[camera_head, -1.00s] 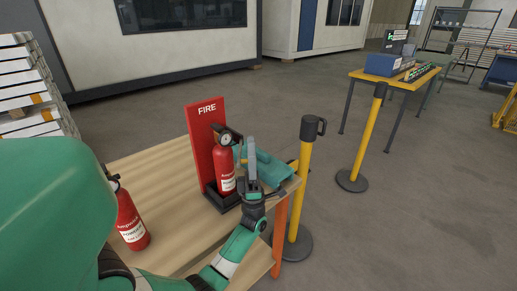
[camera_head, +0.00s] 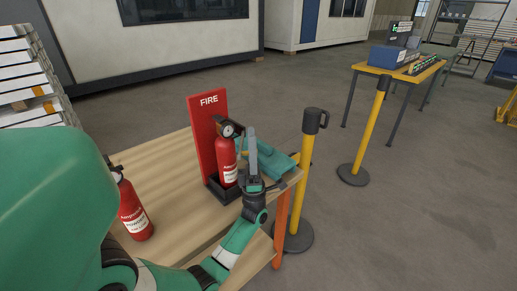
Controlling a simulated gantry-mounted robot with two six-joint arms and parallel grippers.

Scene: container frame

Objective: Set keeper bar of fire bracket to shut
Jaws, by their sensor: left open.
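The red fire bracket (camera_head: 208,101) stands upright on the wooden table, with a red extinguisher (camera_head: 226,161) in its dark base tray. Dark parts surround the extinguisher's neck beside its round gauge. I cannot tell the keeper bar apart from them, or how it stands. My left gripper (camera_head: 252,150) is just right of the extinguisher, fingers pointing up, open and apparently empty. It partly hides what is behind it. My right gripper is not in view.
A second red extinguisher (camera_head: 132,208) stands at the table's (camera_head: 168,178) near left, partly behind my arm. A teal object (camera_head: 272,160) lies behind my left gripper. Yellow posts (camera_head: 299,205) stand right of the table. Bare table lies between the extinguishers.

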